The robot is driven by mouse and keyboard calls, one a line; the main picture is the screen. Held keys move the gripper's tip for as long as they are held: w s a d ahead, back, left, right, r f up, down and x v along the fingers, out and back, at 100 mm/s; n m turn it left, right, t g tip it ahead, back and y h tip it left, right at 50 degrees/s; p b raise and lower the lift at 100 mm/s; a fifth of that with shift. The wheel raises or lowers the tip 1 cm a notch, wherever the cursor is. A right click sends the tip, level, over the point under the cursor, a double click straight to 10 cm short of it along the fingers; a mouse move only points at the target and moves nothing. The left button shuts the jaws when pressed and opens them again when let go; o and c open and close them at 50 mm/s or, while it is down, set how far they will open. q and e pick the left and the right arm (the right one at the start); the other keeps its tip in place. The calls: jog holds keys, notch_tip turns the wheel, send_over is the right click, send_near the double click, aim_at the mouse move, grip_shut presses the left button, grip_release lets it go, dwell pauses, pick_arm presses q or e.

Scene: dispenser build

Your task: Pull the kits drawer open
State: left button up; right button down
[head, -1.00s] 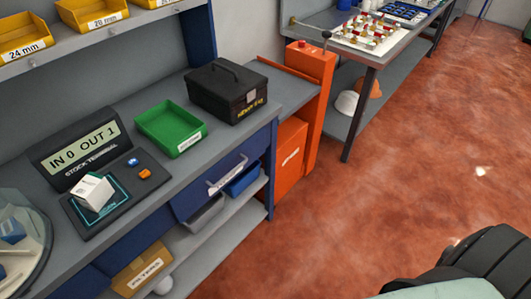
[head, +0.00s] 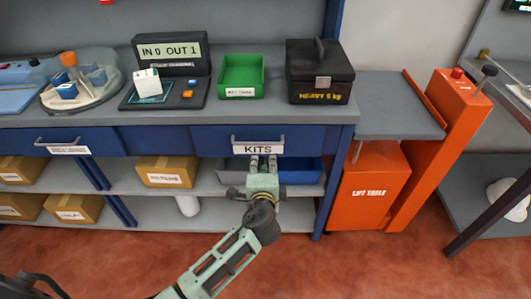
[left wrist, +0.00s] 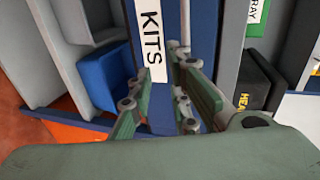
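The kits drawer (head: 212,139) is a blue drawer under the bench top. It looks shut, its front in line with the bench. It has a grey bar handle (head: 258,138) and a white KITS label (head: 258,150), which also shows in the left wrist view (left wrist: 152,40). My left gripper (head: 263,163) is just below and in front of the handle in the head view. In the left wrist view its fingers (left wrist: 165,100) are apart, with the blue drawer front beyond them. I cannot tell whether they touch the handle. My right gripper is not in view.
A green tray (head: 241,77), a black box (head: 319,72) marked heavy and a stock terminal (head: 168,75) stand on the bench top. A blue bin (head: 300,170) sits on the shelf below the drawer. An orange lift table (head: 370,185) stands right of the bench.

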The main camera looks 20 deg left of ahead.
aim_at(263, 144)
pick_arm(q)
jog(key=shift+t+y, duration=0.3)
jog(key=shift+t, duration=0.2)
jog(key=w+r, duration=0.1)
jog(key=w+a+r, duration=0.1)
jog(key=w, duration=0.1)
jog(key=shift+w+a+r, duration=0.25)
jog(key=shift+w+r, duration=0.1)
jog(key=shift+r, duration=0.05)
jog(key=x, duration=0.3)
jog(key=shift+w+d+f, duration=0.1)
jog(key=shift+w+f, duration=0.05)
jog(key=shift+w, duration=0.15)
jog(key=shift+w+f, duration=0.15)
jog(key=shift+w, duration=0.3)
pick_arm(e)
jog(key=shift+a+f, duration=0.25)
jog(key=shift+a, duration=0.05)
pick_arm(q)
grip_shut()
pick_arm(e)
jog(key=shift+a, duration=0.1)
